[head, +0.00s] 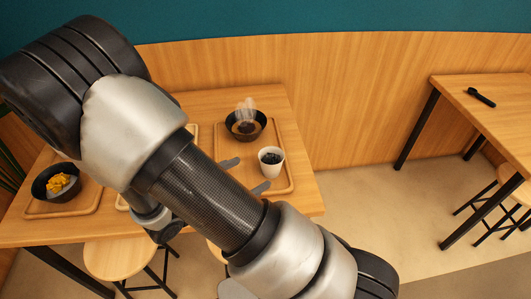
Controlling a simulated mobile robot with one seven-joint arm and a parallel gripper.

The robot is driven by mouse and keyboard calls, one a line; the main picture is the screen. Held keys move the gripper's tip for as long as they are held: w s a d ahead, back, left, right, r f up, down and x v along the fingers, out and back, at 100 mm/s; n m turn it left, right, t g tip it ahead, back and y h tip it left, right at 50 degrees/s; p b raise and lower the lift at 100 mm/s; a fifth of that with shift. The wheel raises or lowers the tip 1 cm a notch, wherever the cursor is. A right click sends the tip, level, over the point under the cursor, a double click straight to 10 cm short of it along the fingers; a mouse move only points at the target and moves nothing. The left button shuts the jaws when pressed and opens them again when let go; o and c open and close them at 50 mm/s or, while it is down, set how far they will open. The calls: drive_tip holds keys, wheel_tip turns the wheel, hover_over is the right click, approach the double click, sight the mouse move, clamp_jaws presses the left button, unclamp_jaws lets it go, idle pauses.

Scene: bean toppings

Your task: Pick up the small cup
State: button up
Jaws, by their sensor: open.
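The small white cup (271,166) stands upright on the right side of a wooden tray (291,176) in the head view. Its inside looks dark. My gripper (247,175) is partly hidden behind my own arm. Only its two grey finger ends show, just left of the cup. They are spread apart, one farther back and one nearer, with nothing seen between them. The nearer finger is close to the cup's lower left side; I cannot tell whether it touches.
A dark steaming bowl (259,132) stands on the same tray behind the cup. A bowl with yellow pieces (43,187) sits on another tray (84,208) at left. Stools (112,259) stand by the table (309,199). Another table (506,103) is at right, with open floor between.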

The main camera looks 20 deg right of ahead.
drive_tip(key=n, duration=0.1)
drive_tip(key=b, duration=0.2)
approach(277, 153)
drive_tip(key=shift+n+t, duration=0.3)
drive_tip(key=shift+t, duration=0.1)
drive_tip(key=d, duration=0.1)
drive_tip(key=w+d+f, duration=0.1)
drive_tip(key=d+f, duration=0.1)
drive_tip(key=shift+w+d+f, duration=0.15)
drive_tip(key=shift+w+d, duration=0.05)
drive_tip(key=shift+w, duration=0.2)
drive_tip(key=shift+r+b+x, duration=0.2)
drive_tip(key=shift+b+x, duration=0.1)
drive_tip(key=shift+x, duration=1.25)
drive_tip(key=shift+r+b+x, duration=0.15)
drive_tip(key=shift+b+x, duration=0.1)
drive_tip(key=shift+x, duration=1.3)
drive_tip(key=shift+d, duration=0.15)
drive_tip(key=c, duration=1.2)
